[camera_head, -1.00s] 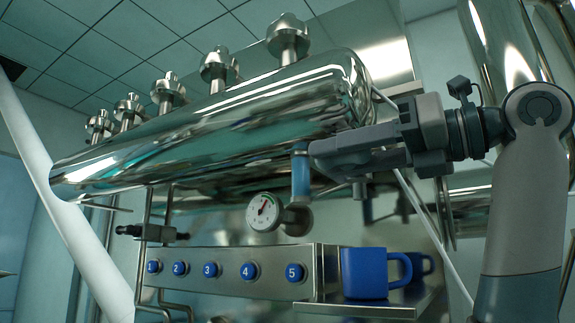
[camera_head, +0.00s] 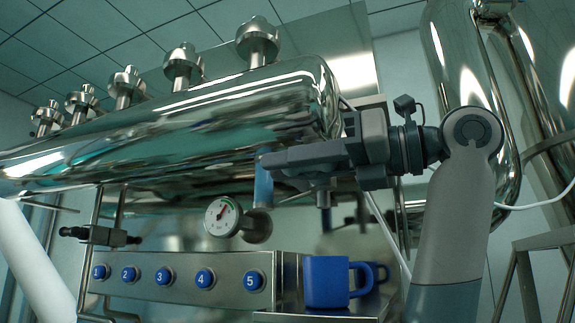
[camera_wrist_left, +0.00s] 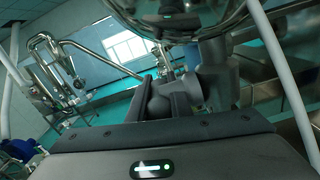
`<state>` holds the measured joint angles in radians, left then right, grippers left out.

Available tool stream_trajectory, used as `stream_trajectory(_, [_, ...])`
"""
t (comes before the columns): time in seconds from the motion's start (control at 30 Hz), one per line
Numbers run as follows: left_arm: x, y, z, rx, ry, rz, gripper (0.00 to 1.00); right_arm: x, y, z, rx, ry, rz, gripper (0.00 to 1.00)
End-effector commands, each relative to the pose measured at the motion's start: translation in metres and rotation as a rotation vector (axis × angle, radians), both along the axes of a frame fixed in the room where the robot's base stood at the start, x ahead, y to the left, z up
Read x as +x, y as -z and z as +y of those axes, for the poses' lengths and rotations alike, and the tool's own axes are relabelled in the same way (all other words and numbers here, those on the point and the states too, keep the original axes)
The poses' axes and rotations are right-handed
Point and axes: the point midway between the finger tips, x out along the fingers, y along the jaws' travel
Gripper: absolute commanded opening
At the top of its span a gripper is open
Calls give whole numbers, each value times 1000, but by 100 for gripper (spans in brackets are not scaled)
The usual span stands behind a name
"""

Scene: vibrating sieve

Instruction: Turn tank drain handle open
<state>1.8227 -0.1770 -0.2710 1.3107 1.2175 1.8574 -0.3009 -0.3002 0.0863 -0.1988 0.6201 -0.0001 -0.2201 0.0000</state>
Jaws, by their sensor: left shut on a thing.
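The tank drain handle (camera_head: 263,187) has a blue grip that hangs roughly upright below the long polished steel tank (camera_head: 190,125) in the head view. My left gripper (camera_head: 268,162) reaches in from the right side of that view. Its fingers are shut at the upper part of the blue grip and hide it there. In the left wrist view my left gripper (camera_wrist_left: 165,97) shows its dark fingers close to grey fittings, and I cannot make out the blue grip. My right gripper is not in view.
A round dial gauge (camera_head: 222,216) sits just below and left of the handle. A steel panel with numbered blue buttons (camera_head: 178,276) and a blue mug (camera_head: 326,281) on a ledge lie below. Several knobbed fittings (camera_head: 183,65) stand on top of the tank.

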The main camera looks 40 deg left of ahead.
Motion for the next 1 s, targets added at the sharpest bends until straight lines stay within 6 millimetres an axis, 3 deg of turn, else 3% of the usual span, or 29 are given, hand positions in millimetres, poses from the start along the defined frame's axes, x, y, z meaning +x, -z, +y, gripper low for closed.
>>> stream_trajectory(0.37, [1, 2, 0, 97, 0, 25, 0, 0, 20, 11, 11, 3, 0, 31])
stream_trajectory(1.0, [1, -12, -4, 519, 0, 125, 0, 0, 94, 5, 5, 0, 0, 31])
